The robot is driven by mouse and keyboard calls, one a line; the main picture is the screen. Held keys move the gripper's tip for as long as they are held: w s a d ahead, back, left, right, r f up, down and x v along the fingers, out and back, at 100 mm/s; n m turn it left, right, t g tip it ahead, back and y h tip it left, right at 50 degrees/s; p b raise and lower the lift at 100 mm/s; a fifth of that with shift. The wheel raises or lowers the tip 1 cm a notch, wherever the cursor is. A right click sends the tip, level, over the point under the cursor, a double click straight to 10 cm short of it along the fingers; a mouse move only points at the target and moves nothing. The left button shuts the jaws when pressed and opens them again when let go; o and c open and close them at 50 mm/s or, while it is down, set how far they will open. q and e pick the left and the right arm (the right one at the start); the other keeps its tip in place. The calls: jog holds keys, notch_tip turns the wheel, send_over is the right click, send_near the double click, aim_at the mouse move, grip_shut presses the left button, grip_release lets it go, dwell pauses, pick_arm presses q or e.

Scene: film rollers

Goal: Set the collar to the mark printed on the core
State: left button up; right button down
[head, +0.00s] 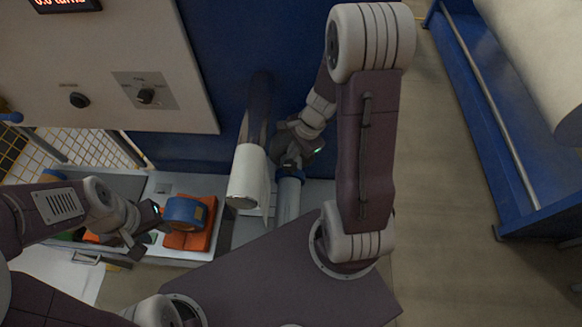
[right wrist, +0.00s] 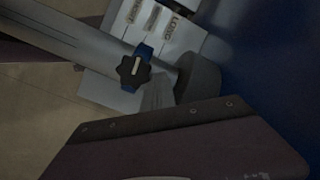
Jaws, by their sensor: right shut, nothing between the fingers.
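In the right wrist view, a black star knob (right wrist: 133,70) with a white line sits against blue. My right gripper (head: 293,160) is shut and empty, close to the blue ring. My left gripper (head: 147,228) is left of a blue roll; its finger opening is unclear.
The blue roll (head: 184,212) is at an orange block (head: 190,238) on the grey bench. A white roll (head: 247,178) hangs just left of the core. A control panel (head: 120,60) is upper left. A blue frame (head: 490,120) stands right; floor between is clear.

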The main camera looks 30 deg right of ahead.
aim_at(291, 167)
jog(key=shift+s+a+b, duration=0.25)
jog(key=shift+s+a, duration=0.1)
jog(key=shift+s, duration=0.25)
jog(key=shift+s+a+b, duration=0.25)
jog(key=shift+s+a, duration=0.1)
jog(key=shift+s, duration=0.2)
jog(key=shift+s+a, duration=0.1)
jog(key=shift+s, duration=0.1)
jog(key=shift+s+a+b, duration=0.3)
jog(key=shift+s+a, duration=0.1)
jog(key=shift+s, duration=0.2)
jog(key=shift+s+a+b, duration=0.25)
jog(key=shift+s+a, duration=0.1)
jog(key=shift+s, duration=0.25)
jog(key=shift+w+d+p, duration=0.3)
jog(key=shift+w+d, duration=0.1)
jog(key=shift+w, duration=0.3)
notch_tip(291, 167, up, 9)
jog(key=p, duration=0.8)
jog(key=shift+r+p, duration=0.15)
jog(key=shift+p, duration=0.25)
